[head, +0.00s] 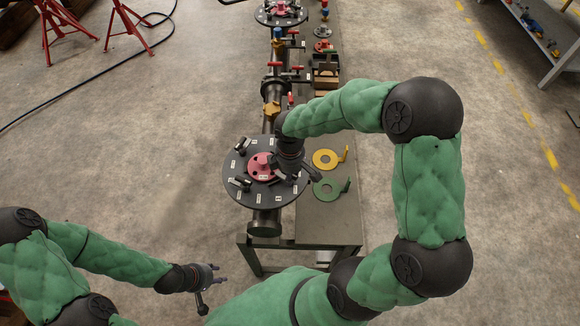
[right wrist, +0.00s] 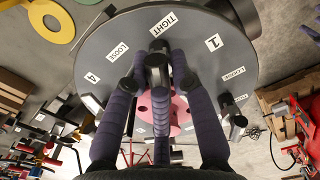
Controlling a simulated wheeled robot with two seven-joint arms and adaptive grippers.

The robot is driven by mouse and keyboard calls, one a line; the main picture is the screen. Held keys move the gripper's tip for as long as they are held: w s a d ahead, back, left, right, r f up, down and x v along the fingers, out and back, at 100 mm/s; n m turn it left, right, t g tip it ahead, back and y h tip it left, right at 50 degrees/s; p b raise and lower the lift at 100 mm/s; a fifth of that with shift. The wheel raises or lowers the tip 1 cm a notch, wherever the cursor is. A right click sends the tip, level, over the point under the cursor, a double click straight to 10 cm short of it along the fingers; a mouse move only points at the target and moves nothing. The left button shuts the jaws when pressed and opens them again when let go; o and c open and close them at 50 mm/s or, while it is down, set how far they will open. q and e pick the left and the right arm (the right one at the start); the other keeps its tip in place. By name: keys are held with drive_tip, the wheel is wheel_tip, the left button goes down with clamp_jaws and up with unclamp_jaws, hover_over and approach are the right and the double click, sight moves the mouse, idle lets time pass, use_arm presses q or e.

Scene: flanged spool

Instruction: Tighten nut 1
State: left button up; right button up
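The black flanged disc (head: 236,190) stands on the bench with a pink hub (head: 262,165) and dark nut handles (head: 240,183) around its face. It fills the right wrist view (right wrist: 100,45), with labels "1", "4", "LOOSE" and "TIGHT". My right gripper (head: 290,168) is at the disc's right side. In the right wrist view its purple fingers (right wrist: 156,75) surround a dark nut handle near labels "LOOSE", "TIGHT" and "1". The fingers hide much of it, and I cannot tell whether they press on it. My left gripper (head: 214,281) is open and empty, low and left of the bench.
A yellow ring (head: 323,159) and a green ring (head: 326,190) lie on the bench (head: 325,225) right of the disc. Pipework with red handles (head: 275,64) runs behind it. Another handle (right wrist: 238,122) stands close to my right fingers. The floor left of the disc is clear.

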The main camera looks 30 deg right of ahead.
drive_tip(key=m+b, duration=0.1)
drive_tip(key=m, duration=0.2)
drive_tip(key=shift+w+f+m, duration=0.1)
drive_tip(key=shift+f+m, duration=0.05)
drive_tip(key=shift+m, duration=0.15)
drive_tip(key=m+b, duration=0.1)
drive_tip(key=m, duration=0.3)
drive_tip(key=shift+f+b, duration=0.1)
drive_tip(key=shift+b, duration=0.25)
drive_tip(key=shift+n+p, duration=0.4)
drive_tip(key=shift+s+n+p, duration=0.2)
drive_tip(key=shift+n+p, duration=0.3)
drive_tip(key=shift+n, duration=0.3)
drive_tip(key=r+p, duration=0.1)
drive_tip(key=r, duration=0.1)
drive_tip(key=r+p, duration=0.4)
drive_tip(key=r, duration=0.1)
drive_tip(key=shift+a, duration=0.25)
drive_tip(key=shift+w+d+r, duration=0.15)
drive_tip(key=shift+d+r, duration=0.05)
drive_tip(key=shift+r, duration=0.05)
drive_tip(key=shift+d+n, duration=0.1)
drive_tip(key=shift+n, duration=0.2)
